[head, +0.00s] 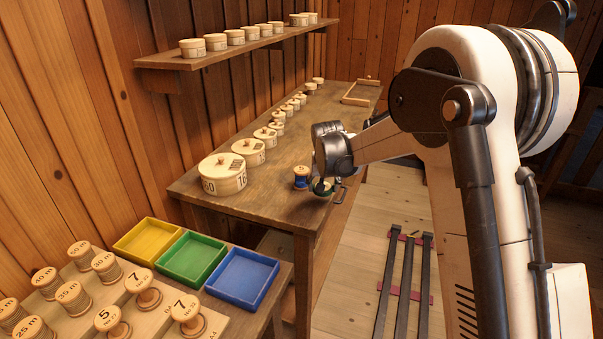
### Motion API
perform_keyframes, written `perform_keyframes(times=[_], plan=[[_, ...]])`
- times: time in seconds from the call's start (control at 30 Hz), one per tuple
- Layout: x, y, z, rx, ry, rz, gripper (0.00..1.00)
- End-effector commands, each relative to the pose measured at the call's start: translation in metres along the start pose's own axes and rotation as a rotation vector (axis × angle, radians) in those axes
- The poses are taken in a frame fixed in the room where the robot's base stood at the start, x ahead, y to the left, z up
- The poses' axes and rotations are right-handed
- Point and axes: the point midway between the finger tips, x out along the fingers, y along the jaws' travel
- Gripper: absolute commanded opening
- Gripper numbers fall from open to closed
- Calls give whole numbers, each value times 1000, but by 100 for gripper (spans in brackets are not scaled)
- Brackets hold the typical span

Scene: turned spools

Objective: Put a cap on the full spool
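A spool wound with dark blue thread (301,182) stands upright on the wooden workbench near its front edge, with a pale wooden top. I cannot make out a separate cap, nor which spool is full.
Round lidded wooden boxes (222,175) line the bench's wall side. More tubs stand on a shelf (225,54) above. A wooden frame (361,92) lies at the far end. Yellow (148,241), green (192,258) and blue (242,277) trays and several labelled spools (144,289) are in front.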

Motion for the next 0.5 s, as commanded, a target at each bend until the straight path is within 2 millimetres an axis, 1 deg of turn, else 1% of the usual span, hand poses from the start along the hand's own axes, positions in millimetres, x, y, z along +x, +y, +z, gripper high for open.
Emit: perform_keyframes(times=[0.5], plan=[[5,-12,-12,1,0,0,33]])
